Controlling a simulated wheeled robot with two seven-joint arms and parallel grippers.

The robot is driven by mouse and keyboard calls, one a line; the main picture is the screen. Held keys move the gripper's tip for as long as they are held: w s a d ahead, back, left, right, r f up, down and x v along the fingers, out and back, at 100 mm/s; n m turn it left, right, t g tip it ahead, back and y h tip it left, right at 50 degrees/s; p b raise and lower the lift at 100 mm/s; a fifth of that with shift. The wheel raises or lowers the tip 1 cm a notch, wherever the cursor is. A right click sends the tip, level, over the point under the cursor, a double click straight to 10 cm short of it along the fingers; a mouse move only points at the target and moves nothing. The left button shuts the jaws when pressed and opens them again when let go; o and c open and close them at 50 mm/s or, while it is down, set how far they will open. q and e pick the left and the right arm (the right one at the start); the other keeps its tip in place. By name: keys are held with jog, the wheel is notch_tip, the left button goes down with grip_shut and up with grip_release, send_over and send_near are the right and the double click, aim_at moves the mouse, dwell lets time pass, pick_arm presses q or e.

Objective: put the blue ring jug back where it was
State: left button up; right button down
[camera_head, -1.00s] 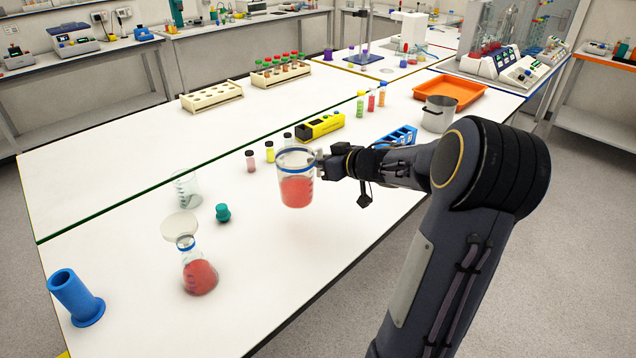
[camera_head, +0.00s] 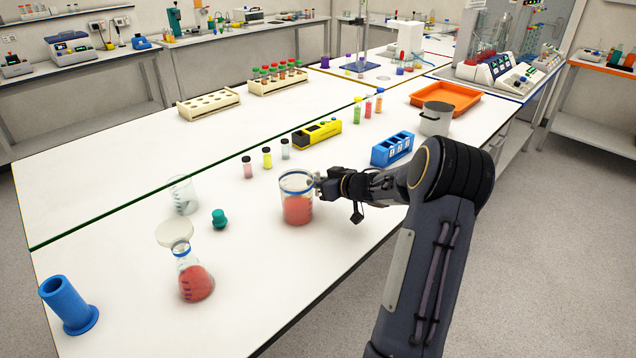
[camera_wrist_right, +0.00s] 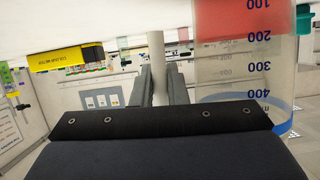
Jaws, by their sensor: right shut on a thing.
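The blue ring jug (camera_head: 297,205) is a clear beaker with a blue ring near its rim and red liquid in its lower part. It is upright, at or very near the white table top; I cannot tell whether its base touches. My right gripper (camera_head: 318,184) comes from the right and is shut on the jug's handle side. In the right wrist view the jug (camera_wrist_right: 240,68) shows at the right with its scale marks, and the fingers (camera_wrist_right: 158,85) close around a pale upright bar. My left gripper is not in view.
A flask with red liquid and a funnel (camera_head: 195,283), a teal stopper (camera_head: 219,218) and an empty glass beaker (camera_head: 184,195) stand left of the jug. Small vials (camera_head: 267,157) stand behind it. Clear table lies in front.

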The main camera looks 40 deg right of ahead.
jog(key=shift+f, duration=0.2)
jog(key=c, duration=1.4)
grip_release()
jog(key=shift+c, duration=0.2)
